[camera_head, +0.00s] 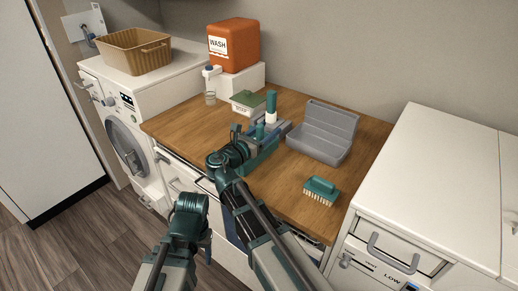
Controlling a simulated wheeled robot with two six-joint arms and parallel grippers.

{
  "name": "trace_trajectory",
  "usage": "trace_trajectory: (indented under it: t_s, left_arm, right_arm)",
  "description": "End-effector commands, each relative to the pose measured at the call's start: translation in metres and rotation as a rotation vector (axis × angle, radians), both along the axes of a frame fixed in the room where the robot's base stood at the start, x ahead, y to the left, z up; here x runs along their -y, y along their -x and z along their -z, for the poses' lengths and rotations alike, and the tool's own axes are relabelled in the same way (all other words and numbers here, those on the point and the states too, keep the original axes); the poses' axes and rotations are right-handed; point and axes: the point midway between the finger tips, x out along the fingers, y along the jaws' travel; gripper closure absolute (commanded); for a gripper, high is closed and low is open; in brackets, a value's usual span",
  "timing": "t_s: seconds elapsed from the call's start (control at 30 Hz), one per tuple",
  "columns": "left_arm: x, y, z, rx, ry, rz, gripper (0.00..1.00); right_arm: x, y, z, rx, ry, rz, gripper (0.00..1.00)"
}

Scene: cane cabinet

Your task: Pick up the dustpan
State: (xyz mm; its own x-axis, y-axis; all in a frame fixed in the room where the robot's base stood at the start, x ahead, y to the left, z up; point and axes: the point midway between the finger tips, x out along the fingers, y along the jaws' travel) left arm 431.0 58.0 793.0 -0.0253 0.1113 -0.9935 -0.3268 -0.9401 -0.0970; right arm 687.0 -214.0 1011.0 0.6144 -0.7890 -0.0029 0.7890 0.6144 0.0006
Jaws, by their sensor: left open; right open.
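A grey, open, box-like piece (317,145) with a raised back wall sits at the back right of the wooden counter. It looks most like the dustpan, but I cannot be sure. My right arm reaches over the counter, and its open gripper (278,131) is to the left of the grey piece, apart from it and close to a teal caddy. My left gripper (207,248) hangs low in front of the counter, open and empty, small and partly hidden by its own arm.
The wooden counter (285,198) also holds a teal brush (321,190), a teal-and-white bottle (271,110), a soap box (246,103) and a clear cup (210,98). An orange wash container (234,46) stands behind. A washer with a basket (134,53) is left; a white cabinet (440,180) is right.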

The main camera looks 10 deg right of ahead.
Motion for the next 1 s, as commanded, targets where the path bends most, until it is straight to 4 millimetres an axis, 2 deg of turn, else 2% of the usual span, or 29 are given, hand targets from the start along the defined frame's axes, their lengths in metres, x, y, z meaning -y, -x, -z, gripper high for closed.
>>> trace_trajectory:
  t_s: [0.17, 0.5, 1.0]
  left_arm:
    - [-0.0003, 0.0003, 0.0, 0.0, 0.0, 0.0, 0.41]
    - [-0.0002, 0.0003, 0.0, 0.0, 0.0, 0.0, 0.41]
    - [-0.0002, 0.0003, 0.0, 0.0, 0.0, 0.0, 0.41]
  right_arm:
    - [-0.0004, 0.0001, 0.0, 0.0, 0.0, -0.001, 0.38]
    - [-0.0001, 0.0002, 0.0, 0.0, 0.0, -0.001, 0.99]
    - [-0.0001, 0.0002, -0.0002, 0.001, 0.001, 0.0, 1.0]
